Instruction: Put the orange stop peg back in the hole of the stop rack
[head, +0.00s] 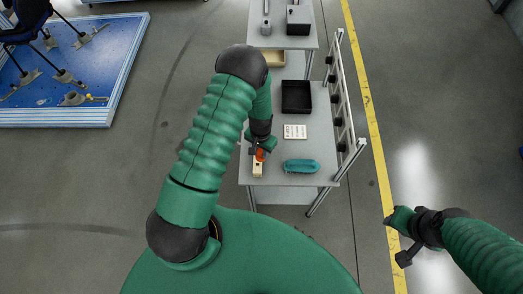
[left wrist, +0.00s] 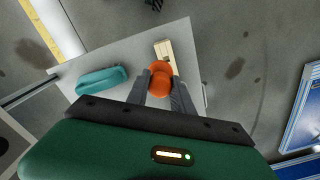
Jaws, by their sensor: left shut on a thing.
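The orange stop peg (head: 260,155) is clasped in my left gripper (head: 257,149) near the front left of the grey table. In the left wrist view the peg (left wrist: 159,82) shows its rounded orange top between the two dark fingers of the left gripper (left wrist: 160,88). My right gripper (head: 394,238) is right of the table, over the floor.
A teal case (head: 300,166) lies right of the rack. A white card (head: 295,132) and a black tray (head: 296,97) are farther back. A metal rail frame (head: 341,95) stands along the table's right side. A blue platform (head: 75,75) is at the far left.

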